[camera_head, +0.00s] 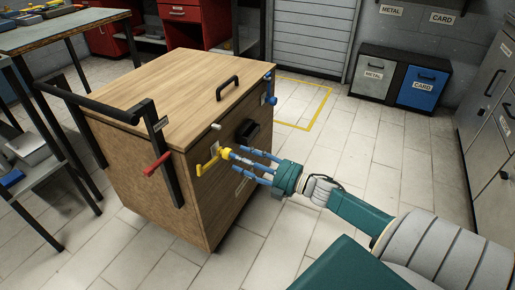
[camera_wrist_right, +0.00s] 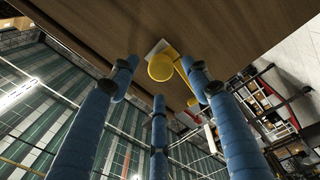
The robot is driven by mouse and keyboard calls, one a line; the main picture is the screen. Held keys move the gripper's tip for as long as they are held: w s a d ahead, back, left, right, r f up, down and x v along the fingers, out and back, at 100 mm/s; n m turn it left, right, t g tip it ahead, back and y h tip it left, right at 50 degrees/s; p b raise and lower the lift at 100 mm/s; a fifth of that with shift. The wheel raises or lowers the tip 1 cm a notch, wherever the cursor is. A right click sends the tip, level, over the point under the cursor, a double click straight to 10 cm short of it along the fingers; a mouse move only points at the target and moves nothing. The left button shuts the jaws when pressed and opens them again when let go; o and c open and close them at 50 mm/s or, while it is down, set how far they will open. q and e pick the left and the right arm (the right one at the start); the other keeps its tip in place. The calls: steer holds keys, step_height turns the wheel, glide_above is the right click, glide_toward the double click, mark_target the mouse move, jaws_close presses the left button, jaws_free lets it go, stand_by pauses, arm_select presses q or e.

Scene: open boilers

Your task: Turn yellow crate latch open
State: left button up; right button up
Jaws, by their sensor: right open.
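The wooden crate (camera_head: 175,80) stands on the tiled floor with its lid down. A yellow latch (camera_head: 208,163) is on its front face, on a light plate. My right gripper (camera_head: 236,157) comes in from the right with its blue fingers spread, their tips close to the latch. In the right wrist view the latch's round yellow knob (camera_wrist_right: 161,68) lies between the finger tips, and its yellow arm slants off to the right. I cannot tell whether a finger touches it. My left gripper does not show.
A black lid handle (camera_head: 227,88), a black front grip (camera_head: 247,131) and a blue latch (camera_head: 270,90) are also on the crate. The floor to the right is clear up to grey cabinets (camera_head: 490,90).

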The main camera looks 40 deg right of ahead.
steer(key=v, duration=0.6)
steer(key=shift+s+d, duration=0.2)
steer(key=shift+s, duration=0.15)
